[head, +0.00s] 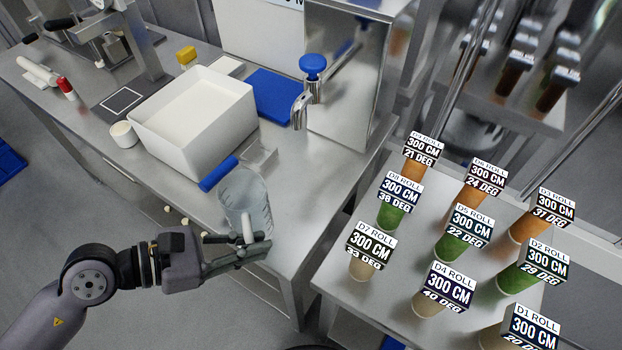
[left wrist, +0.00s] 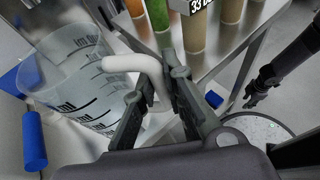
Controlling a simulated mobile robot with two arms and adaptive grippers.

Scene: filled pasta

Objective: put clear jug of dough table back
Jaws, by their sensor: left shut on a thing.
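A clear jug (head: 240,195) with dark measuring marks is at the front right corner of the steel dough table (head: 283,205). My left gripper (head: 258,243) is shut on its white handle, on the jug's near side. In the left wrist view the jug (left wrist: 75,80) stands left of the gripper (left wrist: 150,90), with the white handle (left wrist: 135,62) between the fingers. The jug looks upright. I cannot tell whether its base touches the table. My right gripper (left wrist: 258,92) shows at the right of the left wrist view, apart from the jug; its jaws are too small to judge.
A second steel table (head: 345,275) with several labelled dough rolls stands to the right, across a gap.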

